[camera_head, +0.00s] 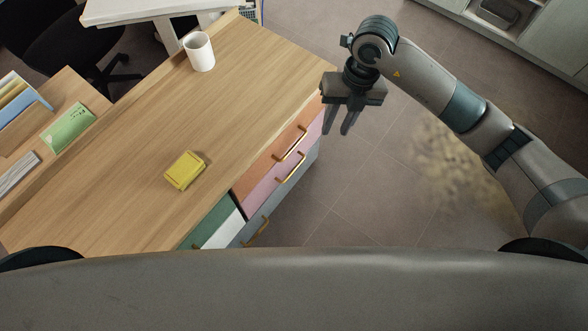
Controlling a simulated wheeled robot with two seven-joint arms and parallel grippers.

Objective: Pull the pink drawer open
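The pink drawer (268,190) is in the side of the wooden desk, below an orange drawer (279,157) and above a grey one. It looks shut, and its gold bar handle (291,168) shows on its front. My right gripper (338,132) hangs over the floor beyond the far end of the drawer fronts, pointing down. Its two fingers are a little apart with nothing between them, and it does not touch the handle. My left gripper is out of view.
Green and white drawer fronts (220,228) are nearer me. The floor (330,200) beside the drawers is clear.

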